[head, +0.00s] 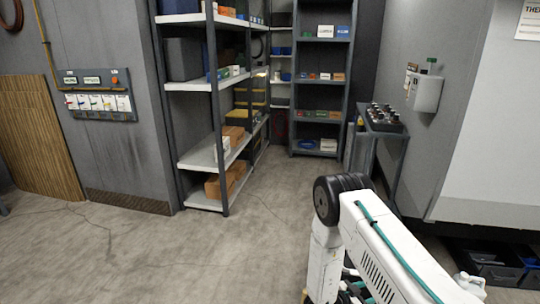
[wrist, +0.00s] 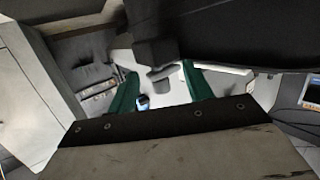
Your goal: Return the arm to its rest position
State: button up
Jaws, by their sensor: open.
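My gripper (wrist: 161,84) shows in the wrist view as two green fingers, spread apart with nothing seen held between them. Behind them are pale and dark shapes that I cannot name for sure. In the head view, my white arm with a teal stripe is folded at the lower right, its black joint uppermost. My gripper's fingers cannot be made out there.
A shelf unit (head: 196,84) with boxes stands left of centre, and another shelf (head: 322,97) stands at the back. A trolley (head: 382,132) with small dark-topped containers stands at the right wall. Black bins (head: 497,270) lie at the lower right. The floor (head: 130,245) at left is clear.

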jog(key=w+a+f+n+y, duration=0.2)
jog(key=a+f+n+y, duration=0.1)
jog(key=a+y, duration=0.6)
jog(key=s+a+r+n+g+y, duration=0.25)
jog(key=a+r+y, duration=0.2)
jog(key=r, duration=0.45)
jog(key=s+a+r+n+g+y, duration=0.1)
jog(key=s+a+r+n+y, duration=0.15)
jog(key=a+r, duration=0.5)
jog(key=s+d+r+n, duration=0.3)
jog(key=s+d+r, duration=0.2)
jog(key=s+r, duration=1)
jog(key=s+d+r+n+h, duration=0.1)
jog(key=s+d+r+n, duration=0.2)
jog(key=s+r, duration=1.2)
jog(key=shift+d+r, duration=1)
jog(key=shift+r, duration=2.05)
